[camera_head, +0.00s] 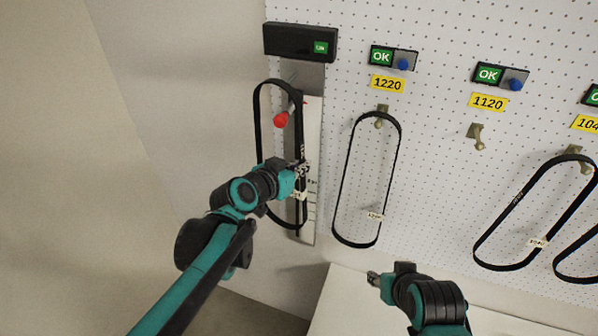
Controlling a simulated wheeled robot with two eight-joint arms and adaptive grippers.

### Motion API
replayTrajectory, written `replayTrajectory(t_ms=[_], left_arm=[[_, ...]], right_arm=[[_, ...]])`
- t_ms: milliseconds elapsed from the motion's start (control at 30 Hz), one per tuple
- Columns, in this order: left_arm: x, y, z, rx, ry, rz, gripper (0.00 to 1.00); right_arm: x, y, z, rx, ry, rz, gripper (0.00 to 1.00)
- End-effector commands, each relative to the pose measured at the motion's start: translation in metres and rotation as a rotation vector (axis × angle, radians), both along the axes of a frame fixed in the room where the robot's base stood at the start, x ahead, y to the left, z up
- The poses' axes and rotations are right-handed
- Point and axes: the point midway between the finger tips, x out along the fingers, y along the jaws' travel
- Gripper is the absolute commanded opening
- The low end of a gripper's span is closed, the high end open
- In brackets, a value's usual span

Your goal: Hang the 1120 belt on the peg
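A black belt (257,125) hangs as a long loop at a measuring fixture with a red knob (281,119) on the left of the board. A small white label shows near its lower right side, too small to read surely. My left gripper (301,170) is at the belt's right strand, overlapping it; whether its fingers are closed on the strand is too small to tell. The peg (477,138) under the yellow 1120 label (488,102) is bare. My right gripper (373,278) is low in front of the board, away from the belts; its fingers are unclear.
A belt (339,190) hangs on the 1220 peg (381,112), between the fixture and the bare peg. Another belt (516,201) hangs on the peg further right, its loop slanting below the bare peg. A white surface (345,305) lies below the board.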

Motion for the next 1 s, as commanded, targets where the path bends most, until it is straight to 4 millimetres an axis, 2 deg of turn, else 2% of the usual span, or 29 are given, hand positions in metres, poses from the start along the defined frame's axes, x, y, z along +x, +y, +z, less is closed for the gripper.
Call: replayTrajectory(t_ms=[1000], left_arm=[[0.061, -0.020, -0.005, 0.000, 0.000, -0.001, 0.00]], right_arm=[[0.000, 0.000, -0.017, 0.000, 0.000, 0.000, 0.40]])
